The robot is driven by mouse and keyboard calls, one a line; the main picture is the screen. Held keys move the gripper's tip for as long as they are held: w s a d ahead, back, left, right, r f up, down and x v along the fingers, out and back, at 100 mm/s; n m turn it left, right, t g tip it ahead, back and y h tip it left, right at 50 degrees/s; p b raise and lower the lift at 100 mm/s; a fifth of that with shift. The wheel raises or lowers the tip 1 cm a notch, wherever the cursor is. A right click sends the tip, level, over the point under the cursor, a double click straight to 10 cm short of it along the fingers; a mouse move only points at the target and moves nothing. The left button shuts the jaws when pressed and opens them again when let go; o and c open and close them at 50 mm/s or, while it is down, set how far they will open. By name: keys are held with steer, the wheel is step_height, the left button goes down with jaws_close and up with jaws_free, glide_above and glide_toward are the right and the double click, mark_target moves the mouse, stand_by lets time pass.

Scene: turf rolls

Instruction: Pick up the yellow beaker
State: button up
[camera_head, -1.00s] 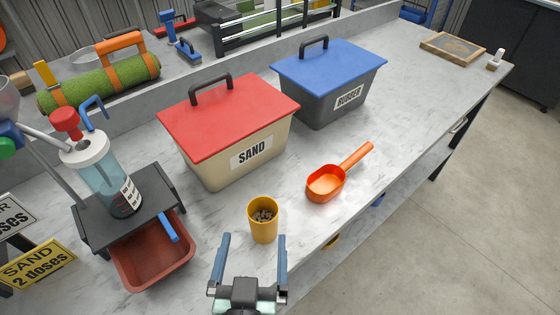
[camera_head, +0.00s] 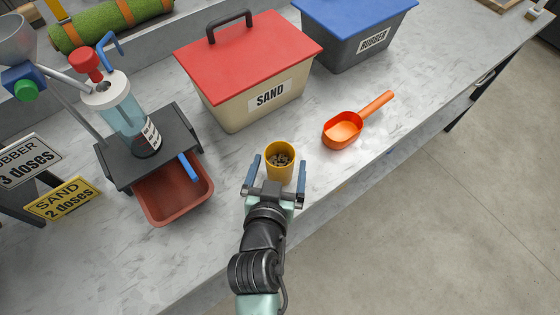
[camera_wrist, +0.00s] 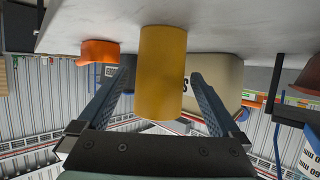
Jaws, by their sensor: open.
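The yellow beaker (camera_head: 279,165) stands upright on the grey worktop near its front edge, with dark granules inside. My gripper (camera_head: 278,175) is open, with one blue finger at each side of the beaker; the beaker lies between or just ahead of the fingertips. In the wrist view, which is upside down, the beaker (camera_wrist: 161,75) fills the middle, between the open fingers (camera_wrist: 155,90). No finger visibly touches it.
The orange scoop (camera_head: 345,128) lies to the right of the beaker. The red-lidded sand box (camera_head: 250,100) stands behind it, and the blue-lidded rubber box (camera_head: 362,52) is farther right. A dispenser (camera_head: 130,125) with a reddish tray (camera_head: 172,212) stands left.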

steer(key=x, duration=0.4)
steer(key=shift+w, duration=0.25)
steer(key=shift+r, duration=0.1)
steer(key=c, duration=1.4)
